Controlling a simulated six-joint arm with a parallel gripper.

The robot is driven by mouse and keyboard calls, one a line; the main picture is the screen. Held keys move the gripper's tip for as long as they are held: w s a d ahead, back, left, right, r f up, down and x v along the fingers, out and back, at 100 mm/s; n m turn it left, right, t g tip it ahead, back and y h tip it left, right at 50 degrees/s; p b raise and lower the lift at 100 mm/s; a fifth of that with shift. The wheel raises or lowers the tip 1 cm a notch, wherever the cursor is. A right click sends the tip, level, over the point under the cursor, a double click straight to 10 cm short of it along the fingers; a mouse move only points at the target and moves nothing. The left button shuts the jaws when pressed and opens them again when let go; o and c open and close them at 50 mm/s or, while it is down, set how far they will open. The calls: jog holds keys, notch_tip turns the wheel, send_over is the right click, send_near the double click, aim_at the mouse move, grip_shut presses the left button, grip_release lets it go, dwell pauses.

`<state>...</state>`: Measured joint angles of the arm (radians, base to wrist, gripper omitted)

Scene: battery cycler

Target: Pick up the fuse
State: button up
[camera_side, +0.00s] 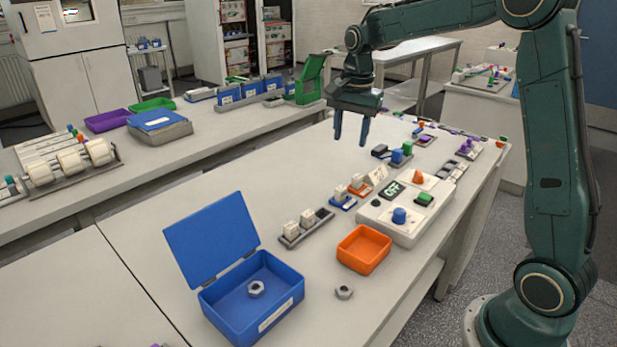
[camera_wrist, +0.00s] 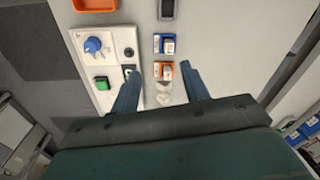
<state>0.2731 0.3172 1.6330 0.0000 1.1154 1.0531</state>
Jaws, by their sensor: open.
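My gripper (camera_side: 351,142) is open and empty, pointing down, high above the bench beyond the white control box. In the wrist view its two blue fingers (camera_wrist: 160,72) stand apart, framing a small orange holder (camera_wrist: 157,75). I cannot tell for certain which part is the fuse. Small whitish blocks sit in the orange holder (camera_side: 366,191) and in a blue holder (camera_side: 349,205) beside it; the blue holder also shows in the wrist view (camera_wrist: 157,50). A grey rack (camera_side: 291,241) holds two more white blocks and has a dark end slot.
The white control box (camera_side: 388,222) carries a blue knob, a green button and an OFF display. An orange tray (camera_side: 364,250), an open blue box (camera_side: 237,297) with a nut inside, and a loose nut (camera_side: 344,292) are nearer. The bench's left middle is clear.

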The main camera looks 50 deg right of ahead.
jog(key=w+d+f+m, duration=0.2)
jog(key=w+d+f, duration=0.1)
jog(key=f, duration=0.1)
jog(key=shift+w+d+f+m+g, duration=0.3)
jog(key=shift+d+f+m+g, duration=0.05)
jog(key=shift+m+g, duration=0.05)
send_over(342, 187)
jog(key=shift+s+f, duration=0.2)
jog(key=shift+f, duration=4.1)
jog(key=shift+w+f, duration=0.1)
jog(key=shift+f, duration=2.5)
grip_shut()
